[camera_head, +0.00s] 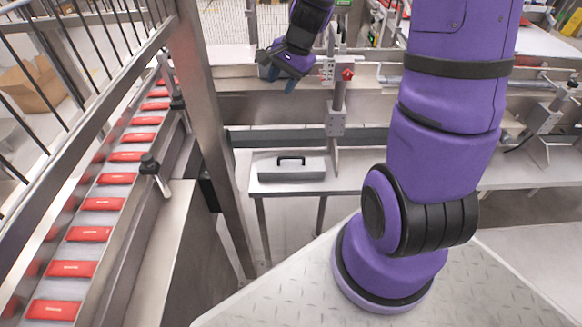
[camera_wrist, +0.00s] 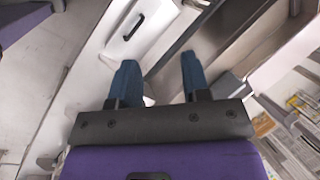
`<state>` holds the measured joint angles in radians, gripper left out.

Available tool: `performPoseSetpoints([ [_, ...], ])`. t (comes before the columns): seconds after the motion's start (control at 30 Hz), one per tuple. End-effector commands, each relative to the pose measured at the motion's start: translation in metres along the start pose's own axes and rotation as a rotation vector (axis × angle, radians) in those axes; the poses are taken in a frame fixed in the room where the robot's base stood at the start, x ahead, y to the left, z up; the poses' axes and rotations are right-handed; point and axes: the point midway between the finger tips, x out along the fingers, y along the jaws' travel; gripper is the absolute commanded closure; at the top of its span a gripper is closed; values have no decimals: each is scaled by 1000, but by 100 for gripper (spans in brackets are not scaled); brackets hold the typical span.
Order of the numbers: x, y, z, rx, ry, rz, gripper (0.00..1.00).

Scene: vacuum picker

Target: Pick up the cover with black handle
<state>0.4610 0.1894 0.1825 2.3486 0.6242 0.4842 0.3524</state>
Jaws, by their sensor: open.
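The cover (camera_head: 291,171) is a grey metal piece with a black handle (camera_head: 291,160) on top. It lies on a low metal table (camera_head: 343,184) in the middle of the head view. It also shows at the top of the wrist view (camera_wrist: 139,24), beyond my fingertips. My gripper (camera_head: 277,78) is up and behind the cover in the head view, apart from it. In the wrist view its two blue fingers (camera_wrist: 160,72) are spread with nothing between them.
A conveyor (camera_head: 102,204) with several red packs runs down the left behind a railing. A steel post (camera_head: 212,130) stands just left of the table. A bracket with a red knob (camera_head: 347,74) rises behind the cover. The table right of the cover is clear.

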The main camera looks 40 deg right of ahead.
Motion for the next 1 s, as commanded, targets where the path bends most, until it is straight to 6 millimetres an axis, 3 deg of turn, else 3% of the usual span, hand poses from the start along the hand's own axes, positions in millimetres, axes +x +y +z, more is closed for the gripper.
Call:
performPoseSetpoints([
  [0.03,17,5,-13,75,-14,5,57],
  [0.3,98,37,-68,471,-52,16,57],
  [0.6,177,88,-105,865,-74,50,57],
  [0.8,201,105,-112,989,-78,64,57],
  [1.0,218,109,-111,1011,-80,69,57],
])
